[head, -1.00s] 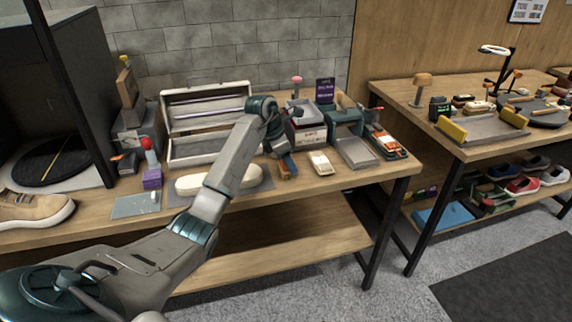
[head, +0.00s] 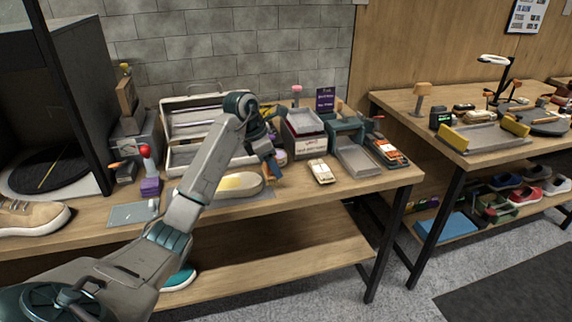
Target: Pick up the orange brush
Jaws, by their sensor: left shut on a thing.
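My left arm reaches in from the lower left over the workbench. My left gripper (head: 267,155) points down near the middle of the bench and is shut on the orange brush (head: 273,174). Only a small orange part of the brush shows below the fingers; the rest is hidden by the gripper. The brush is at the right end of a pale sole-shaped piece (head: 238,185). I cannot tell whether it touches the bench. My right gripper is not in view.
A white block (head: 320,172) lies to the right of the gripper. Behind are an open white case (head: 180,160) and a bin (head: 305,147); a grey tray (head: 357,157) is further right. A purple block (head: 150,187) with a red knob stands left. A second bench is at the right.

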